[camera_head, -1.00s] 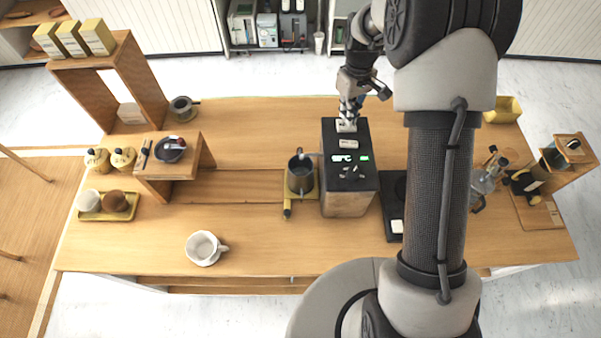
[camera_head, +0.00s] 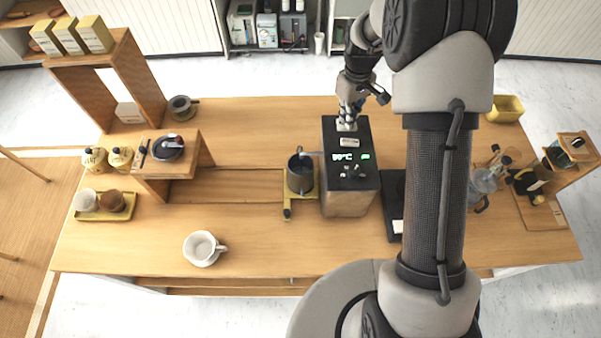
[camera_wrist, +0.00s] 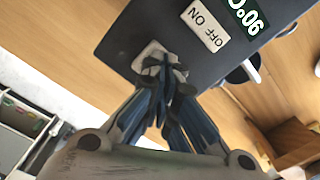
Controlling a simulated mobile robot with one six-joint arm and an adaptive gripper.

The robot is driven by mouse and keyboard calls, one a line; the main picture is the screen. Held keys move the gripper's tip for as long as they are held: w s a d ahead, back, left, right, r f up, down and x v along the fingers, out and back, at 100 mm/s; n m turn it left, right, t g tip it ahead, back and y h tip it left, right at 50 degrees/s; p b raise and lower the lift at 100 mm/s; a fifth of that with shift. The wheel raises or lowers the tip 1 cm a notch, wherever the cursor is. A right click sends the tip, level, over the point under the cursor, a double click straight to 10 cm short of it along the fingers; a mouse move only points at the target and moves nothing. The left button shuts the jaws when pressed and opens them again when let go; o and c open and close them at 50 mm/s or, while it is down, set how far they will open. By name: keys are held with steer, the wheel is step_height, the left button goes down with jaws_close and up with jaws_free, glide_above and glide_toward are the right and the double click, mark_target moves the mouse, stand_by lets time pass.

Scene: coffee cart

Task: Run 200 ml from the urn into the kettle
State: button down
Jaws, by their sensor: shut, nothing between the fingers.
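The urn (camera_head: 350,204) is a black-topped box with wooden sides and a lit green display (camera_head: 350,156). The dark grey kettle (camera_head: 300,181) stands upright on a yellow stand just left of it, under the urn's short spout (camera_head: 311,153). My gripper (camera_head: 347,121) is shut and empty, its tips down at the far end of the urn's top. In the wrist view the tips (camera_wrist: 166,68) meet at a pale switch plate (camera_wrist: 147,53) beside an OFF ON label (camera_wrist: 208,27). They hide most of the switch, so its position cannot be told. The kettle's water level cannot be made out.
A white mug (camera_head: 202,250) stands at the front left of the counter. A black scale (camera_head: 396,226) lies right of the urn, partly behind my arm. A wooden riser (camera_head: 188,194) stands at left. The counter's front middle is clear.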

steer(key=shift+r, duration=0.1)
steer(key=shift+r+p, duration=0.8)
steer(key=shift+r, duration=0.35)
steer(key=shift+r, duration=0.1)
stand_by(1.1)
steer(key=shift+r+p, duration=1.65)
steer(key=shift+r, duration=0.75)
steer(key=shift+r, duration=0.1)
steer(key=s+r+m+t+b, duration=0.1)
steer(key=s+r+m+b, duration=0.1)
steer(key=s+r+b, duration=0.4)
steer(key=s+r+m+t+b, duration=0.15)
steer(key=s+b, duration=0.25)
steer(key=s, duration=0.4)
steer(key=s+f+m+t+b, duration=0.1)
steer(key=s+f+b, duration=0.2)
steer(key=s, duration=0.6)
steer(key=s+f+m+t+b, duration=0.1)
steer(key=s+f+b, duration=0.2)
steer(key=s, duration=0.6)
steer(key=b, duration=0.2)
steer(key=shift+b, duration=0.35)
